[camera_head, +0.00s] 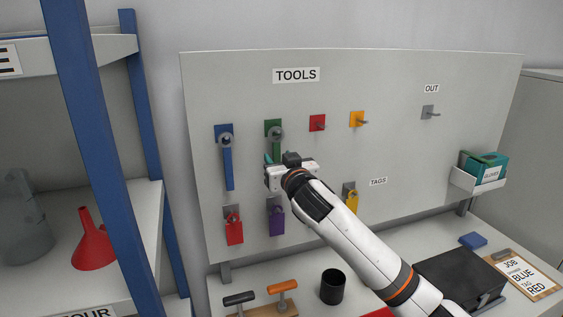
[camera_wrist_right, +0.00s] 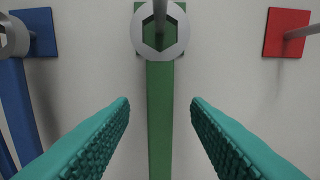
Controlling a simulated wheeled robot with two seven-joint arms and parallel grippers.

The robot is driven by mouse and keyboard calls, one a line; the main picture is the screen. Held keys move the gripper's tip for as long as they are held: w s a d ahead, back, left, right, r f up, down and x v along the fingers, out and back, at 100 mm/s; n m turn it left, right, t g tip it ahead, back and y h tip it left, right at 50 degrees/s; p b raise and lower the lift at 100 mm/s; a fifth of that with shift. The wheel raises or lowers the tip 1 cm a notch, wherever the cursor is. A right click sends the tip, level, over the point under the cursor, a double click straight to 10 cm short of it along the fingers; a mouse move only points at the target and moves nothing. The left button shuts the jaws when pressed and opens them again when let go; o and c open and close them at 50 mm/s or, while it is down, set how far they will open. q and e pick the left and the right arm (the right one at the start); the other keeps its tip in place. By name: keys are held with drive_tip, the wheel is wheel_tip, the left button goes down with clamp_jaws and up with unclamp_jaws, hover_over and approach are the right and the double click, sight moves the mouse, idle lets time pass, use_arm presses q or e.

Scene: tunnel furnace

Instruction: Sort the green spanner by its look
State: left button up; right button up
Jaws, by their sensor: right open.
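The green spanner (camera_head: 276,141) hangs from a peg on a green square on the tools board. In the right wrist view its grey ring head (camera_wrist_right: 160,30) is around the peg and its green handle (camera_wrist_right: 160,115) hangs straight down. My right gripper (camera_head: 275,160) is in front of the board at the spanner's handle. In the right wrist view its teal fingers (camera_wrist_right: 160,115) are open, one on each side of the handle, with a gap to each side. The lower handle is hidden behind the gripper in the head view. My left gripper is out of view.
A blue spanner (camera_head: 227,165) hangs close on the left. The red (camera_head: 317,123) and yellow (camera_head: 357,119) pegs are empty, as is the OUT peg (camera_head: 428,112). Coloured padlock tags (camera_head: 277,222) hang below. A job clipboard (camera_head: 524,275) reads BLUE and TAG RED.

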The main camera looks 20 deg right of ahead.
drive_tip(key=shift+s+f+b, duration=0.1)
drive_tip(key=shift+s+b, duration=0.25)
drive_tip(key=shift+s, duration=0.15)
drive_tip(key=s+b, duration=0.4)
drive_tip(key=s, duration=0.6)
drive_tip(key=s+f+g, duration=0.3)
drive_tip(key=s+f, duration=0.4)
drive_tip(key=f, duration=0.4)
drive_tip(key=s+f+g, duration=0.4)
drive_tip(key=s+f, duration=0.3)
drive_tip(key=f, duration=0.4)
drive_tip(key=s+f+n+g, duration=0.1)
drive_tip(key=s+f+g, duration=0.2)
drive_tip(key=s+f, duration=0.4)
drive_tip(key=shift+s+f, duration=0.15)
drive_tip(key=shift+f, duration=1)
drive_tip(key=shift+s+f, duration=0.15)
drive_tip(key=shift+f, duration=0.95)
drive_tip(key=s+f+g, duration=0.5)
drive_tip(key=s+f, duration=0.1)
drive_tip(key=s, duration=0.7)
wheel_tip(320, 180, down, 28)
drive_tip(key=s, duration=0.2)
drive_tip(key=s+d+f+n+g, duration=0.1)
drive_tip(key=s+d+f+g, duration=0.1)
drive_tip(key=s+f, duration=1.2)
drive_tip(key=shift+s+d+f+h, duration=0.3)
drive_tip(key=shift+s+d, duration=0.4)
drive_tip(key=shift+d, duration=0.15)
